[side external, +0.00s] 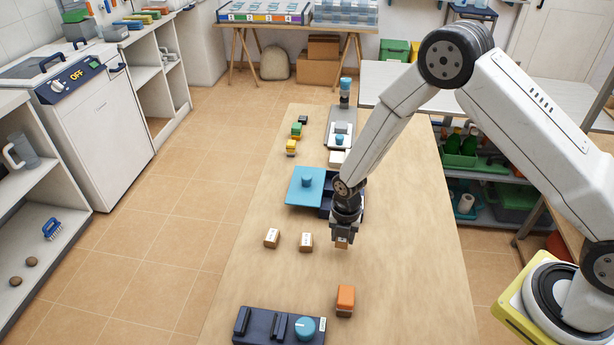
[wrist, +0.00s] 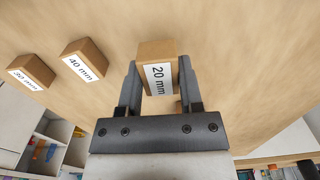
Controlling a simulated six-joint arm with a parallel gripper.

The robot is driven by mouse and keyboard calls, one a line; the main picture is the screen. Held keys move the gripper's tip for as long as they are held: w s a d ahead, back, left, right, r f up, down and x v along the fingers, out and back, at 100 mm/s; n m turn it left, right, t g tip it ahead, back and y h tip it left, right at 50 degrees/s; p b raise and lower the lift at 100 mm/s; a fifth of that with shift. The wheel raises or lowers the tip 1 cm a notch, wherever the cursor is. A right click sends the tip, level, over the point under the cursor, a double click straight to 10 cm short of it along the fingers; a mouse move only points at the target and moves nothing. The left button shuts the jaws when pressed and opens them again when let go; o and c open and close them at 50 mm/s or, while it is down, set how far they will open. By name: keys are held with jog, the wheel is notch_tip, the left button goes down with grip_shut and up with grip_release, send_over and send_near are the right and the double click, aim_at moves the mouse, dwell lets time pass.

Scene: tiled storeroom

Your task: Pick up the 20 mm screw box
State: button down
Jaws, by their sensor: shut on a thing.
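The 20 mm screw box (wrist: 155,49) is a small brown box with a white label reading "20 mm". In the wrist view it sits between the two fingers of my gripper (wrist: 158,68), which is shut on it. In the side view my gripper (side external: 342,236) points down over the table, and the box's lower part (side external: 341,243) shows beneath the fingers. I cannot tell whether the box is clear of the tabletop. The 40 mm box (wrist: 83,60) and another labelled box (wrist: 31,71) stand apart to the left.
Two brown boxes (side external: 272,238) (side external: 306,242) stand left of my gripper on the wooden table (side external: 400,290). A dark blue bin with a light blue lid (side external: 306,186) lies just behind. An orange-topped block (side external: 345,300) and a dark knob panel (side external: 278,326) are in front.

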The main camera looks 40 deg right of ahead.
jog(key=s+d+r, duration=0.1)
jog(key=s+r, duration=0.8)
jog(key=s, duration=0.4)
jog(key=shift+s+d+r, duration=0.3)
jog(key=shift+s+d, duration=0.05)
jog(key=shift+s, duration=0.05)
jog(key=shift+w, duration=0.15)
